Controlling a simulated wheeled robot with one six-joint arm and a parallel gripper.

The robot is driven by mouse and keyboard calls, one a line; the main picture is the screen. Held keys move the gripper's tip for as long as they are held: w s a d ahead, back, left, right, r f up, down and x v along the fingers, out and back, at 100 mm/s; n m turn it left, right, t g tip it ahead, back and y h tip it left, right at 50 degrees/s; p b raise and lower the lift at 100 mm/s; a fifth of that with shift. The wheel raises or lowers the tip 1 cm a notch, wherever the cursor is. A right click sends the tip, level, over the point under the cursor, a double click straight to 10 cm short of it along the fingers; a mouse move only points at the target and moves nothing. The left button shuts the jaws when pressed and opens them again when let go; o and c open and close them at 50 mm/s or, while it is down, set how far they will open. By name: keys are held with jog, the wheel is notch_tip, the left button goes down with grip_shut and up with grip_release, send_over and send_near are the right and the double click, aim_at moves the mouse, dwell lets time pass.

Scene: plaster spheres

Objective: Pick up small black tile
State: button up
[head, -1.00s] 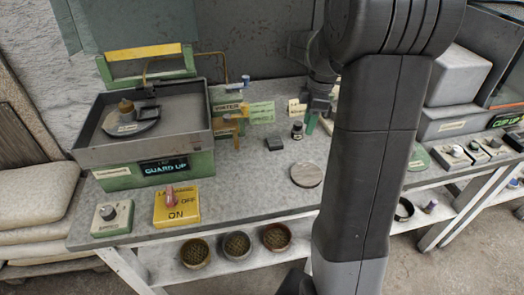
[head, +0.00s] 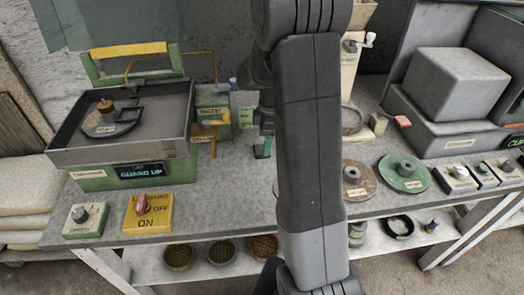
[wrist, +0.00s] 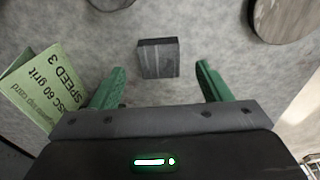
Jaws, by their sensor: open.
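My gripper is open and empty; neither finger touches the tile. In the head view my gripper (head: 263,147) shows only partly, low over the bench at the left of my arm. The tile is not visible there; my arm hides that part of the bench.
A green card (wrist: 45,88) lies left of my gripper, and a round disc (wrist: 285,15) lies at the upper right. Green and brown discs (head: 404,172) lie at the right.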

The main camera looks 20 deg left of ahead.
jog(key=shift+s+a+f, duration=0.1)
jog(key=shift+a+f, duration=0.05)
jog(key=shift+f, duration=0.75)
jog(key=shift+s+a+f, duration=0.1)
jog(key=shift+a+f, duration=0.05)
jog(key=shift+f, duration=0.7)
jog(key=c, duration=1.1)
